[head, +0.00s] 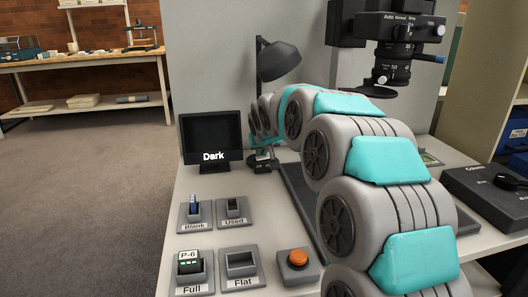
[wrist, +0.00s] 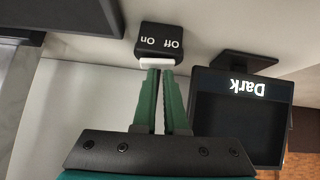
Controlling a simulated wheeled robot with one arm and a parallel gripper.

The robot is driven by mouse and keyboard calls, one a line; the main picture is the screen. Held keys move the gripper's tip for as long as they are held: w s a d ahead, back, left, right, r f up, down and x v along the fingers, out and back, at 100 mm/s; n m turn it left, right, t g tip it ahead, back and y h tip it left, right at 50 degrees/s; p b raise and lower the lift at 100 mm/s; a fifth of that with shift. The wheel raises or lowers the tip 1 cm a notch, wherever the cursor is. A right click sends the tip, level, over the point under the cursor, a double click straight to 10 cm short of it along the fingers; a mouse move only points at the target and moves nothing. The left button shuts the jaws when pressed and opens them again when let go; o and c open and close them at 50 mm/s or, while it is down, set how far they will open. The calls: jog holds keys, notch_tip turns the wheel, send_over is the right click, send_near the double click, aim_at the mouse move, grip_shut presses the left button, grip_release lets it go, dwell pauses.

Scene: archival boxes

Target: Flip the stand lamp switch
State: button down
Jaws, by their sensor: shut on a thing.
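The black stand lamp (head: 277,60) stands at the back of the desk, its shade tilted down. Its black switch box (wrist: 160,36) shows in the wrist view at the top, with On and Off labels upside down. A white switch piece (wrist: 146,64) sticks out from the box's near edge. My gripper (wrist: 161,72) has green fingers closed together on the white piece, whose middle they partly hide. I cannot tell which label the piece is set to. In the head view my arm hides most of the gripper.
A small monitor (head: 211,132) reading "Dark" stands close beside the switch box. Holders labelled Blank (head: 195,214), Used (head: 234,210), Full (head: 190,271) and Flat (head: 240,268) and an orange button (head: 298,257) sit in front. A camera (head: 390,50) hangs above the desk.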

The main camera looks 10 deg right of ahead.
jog(key=shift+f, duration=0.25)
jog(key=shift+a+r, duration=0.15)
jog(key=shift+r, duration=0.3)
jog(key=w+a+r+p+v, duration=0.1)
jog(key=v, duration=1.1)
jog(key=shift+w+r, duration=0.2)
jog(key=shift+r, duration=0.35)
jog(key=b, duration=0.3)
jog(key=d+h+b, duration=0.1)
jog(key=b, duration=0.2)
jog(key=shift+s+r+n+b, duration=0.1)
jog(key=shift+r+n+b, duration=0.1)
jog(key=shift+n+b, duration=0.1)
